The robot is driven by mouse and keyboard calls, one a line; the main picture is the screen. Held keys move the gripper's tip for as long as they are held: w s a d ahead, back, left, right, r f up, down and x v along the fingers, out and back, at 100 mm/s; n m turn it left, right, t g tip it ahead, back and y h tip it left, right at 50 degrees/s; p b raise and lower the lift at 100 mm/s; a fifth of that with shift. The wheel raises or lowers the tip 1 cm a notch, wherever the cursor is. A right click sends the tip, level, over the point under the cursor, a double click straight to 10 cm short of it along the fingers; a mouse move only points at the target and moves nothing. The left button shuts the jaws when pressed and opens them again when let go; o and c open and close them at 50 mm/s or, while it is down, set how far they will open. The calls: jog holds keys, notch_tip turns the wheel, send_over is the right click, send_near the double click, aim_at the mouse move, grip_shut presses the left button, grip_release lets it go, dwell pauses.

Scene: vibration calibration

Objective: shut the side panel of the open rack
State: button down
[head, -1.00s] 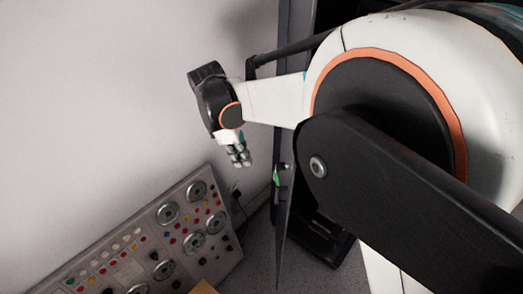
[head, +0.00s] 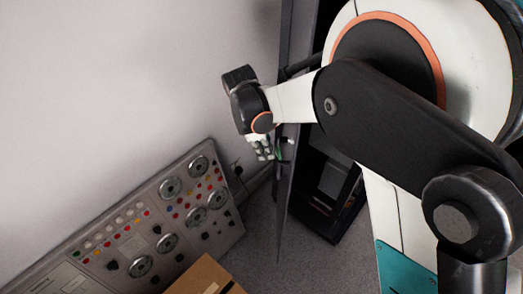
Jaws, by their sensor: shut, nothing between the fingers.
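The open rack (head: 327,190) is a dark cabinet in the middle right, mostly hidden behind my arm. Its side panel (head: 284,195) stands swung open and shows nearly edge-on as a thin, dark, upright sheet. My gripper (head: 265,154) is shut and empty. It is on the left, outer side of the panel, close to the green part in the picture. I cannot tell whether it touches the panel.
A grey control console (head: 130,235) with dials and coloured buttons lies along the wall at lower left. A cardboard box (head: 205,277) is at the bottom edge. Bare grey floor (head: 262,225) shows between console and panel. The white wall (head: 110,90) is behind.

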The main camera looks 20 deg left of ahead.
jog(key=shift+d, duration=0.1)
jog(key=w+d+n+t+b, duration=0.1)
jog(key=w+d+n, duration=0.3)
jog(key=d, duration=0.6)
jog(key=w+d+n+b, duration=0.1)
jog(key=w+d+n, duration=0.1)
jog(key=w+d, duration=0.6)
jog(key=w+d+y+b, duration=0.1)
jog(key=w+d, duration=1)
jog(key=d, duration=0.1)
jog(key=shift+w+r, duration=0.15)
jog(key=shift+w, duration=0.15)
